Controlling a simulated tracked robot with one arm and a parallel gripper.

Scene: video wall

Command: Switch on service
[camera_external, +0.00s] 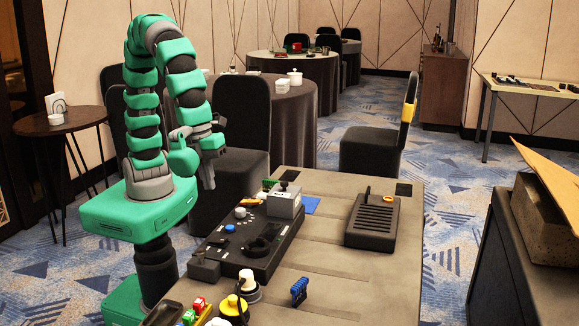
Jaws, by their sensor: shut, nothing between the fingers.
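My gripper (208,184) hangs shut and empty from the green arm, above and left of the table's far end. A dark console (225,260) lies on the table, with a blue knob (230,228), a white knob (240,212), small white buttons and a black curved part (262,240). A grey box (284,203) stands at its far end. To the right is a black slatted unit (372,225) with an orange ring (388,199) and an upright black stick. No "service" label is readable, so I cannot tell which control it is.
On the table (345,290) are a blue clip-like piece (299,291), a yellow round object (234,308), a white-topped one (247,284), and red and green blocks (198,306). Chairs stand behind. A dark cabinet (520,265) is at right. The table's right front is bare.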

